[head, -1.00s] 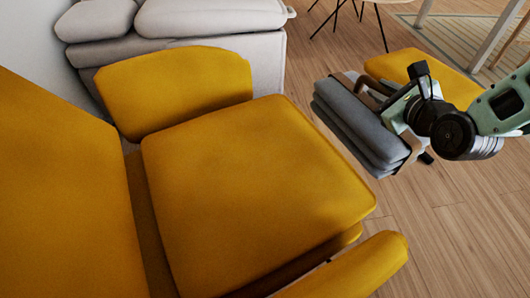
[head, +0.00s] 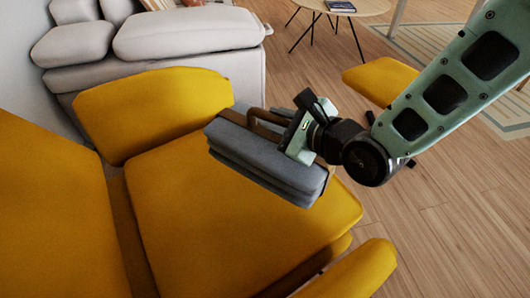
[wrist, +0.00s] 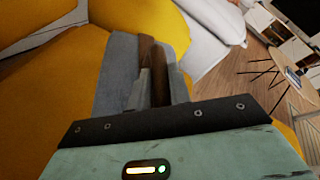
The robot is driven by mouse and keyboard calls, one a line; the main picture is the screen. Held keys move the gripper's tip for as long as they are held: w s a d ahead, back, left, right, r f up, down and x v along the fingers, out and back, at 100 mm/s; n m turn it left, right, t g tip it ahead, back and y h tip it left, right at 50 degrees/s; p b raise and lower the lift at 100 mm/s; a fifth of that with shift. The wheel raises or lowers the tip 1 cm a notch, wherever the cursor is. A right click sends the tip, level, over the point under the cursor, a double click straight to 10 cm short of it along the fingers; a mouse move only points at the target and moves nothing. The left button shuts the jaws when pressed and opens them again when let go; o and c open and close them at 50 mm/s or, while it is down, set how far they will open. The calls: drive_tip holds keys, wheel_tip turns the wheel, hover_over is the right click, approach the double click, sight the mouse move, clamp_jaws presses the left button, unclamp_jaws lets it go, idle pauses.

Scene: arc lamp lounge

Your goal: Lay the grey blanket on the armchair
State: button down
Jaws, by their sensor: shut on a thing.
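The grey blanket (head: 262,163) is folded into a thick bundle with a brown strap around it. My gripper (head: 290,135) is shut on the blanket at its strap side. In the head view the blanket overlaps the right part of the seat of the yellow armchair (head: 190,220). I cannot tell whether it touches the cushion or hangs just above it. In the wrist view the blanket (wrist: 117,75) shows beyond my gripper, with the armchair (wrist: 60,85) behind it.
A light grey sofa (head: 190,35) stands behind the armchair. A yellow footstool (head: 380,78) is on the wooden floor to the right. A round table (head: 345,6) stands at the back. The armchair's near armrest (head: 350,272) rises at the front.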

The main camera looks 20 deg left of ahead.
sight(276, 139)
drive_tip(key=shift+f+b, duration=1.05)
drive_tip(key=shift+f, duration=2)
drive_tip(key=c, duration=1.3)
unclamp_jaws()
drive_tip(key=shift+f, duration=0.1)
